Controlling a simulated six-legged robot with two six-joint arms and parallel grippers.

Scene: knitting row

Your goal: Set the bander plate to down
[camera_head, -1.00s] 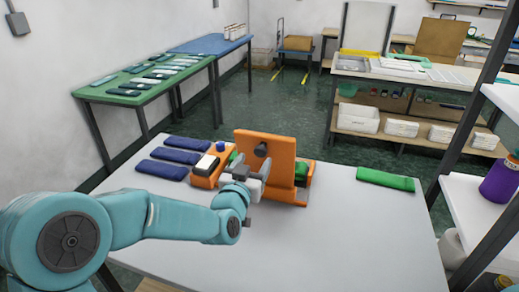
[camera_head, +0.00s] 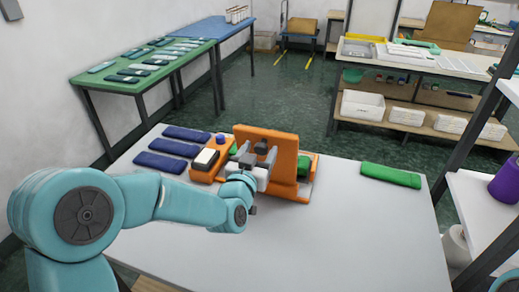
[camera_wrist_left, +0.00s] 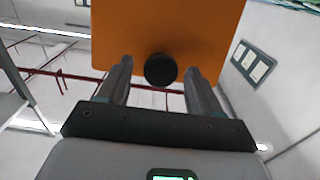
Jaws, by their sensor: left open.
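The bander plate is an orange plate (camera_head: 283,142) that stands upright on the orange machine on the white table. In the left wrist view the plate (camera_wrist_left: 195,25) fills the upper middle, and its round dark knob (camera_wrist_left: 160,71) sticks out towards me. My left gripper (camera_head: 260,153) is at the plate's near face and hides most of the knob in the head view. Its jaws are open, with one finger on each side of the knob and a gap on both sides. My right gripper is not in view.
A block with a white top (camera_head: 205,158) and a blue knob (camera_head: 220,139) sit left of the plate. Several dark blue pieces (camera_head: 174,147) lie further left. A green piece (camera_head: 391,175) lies to the right. The front of the table is clear.

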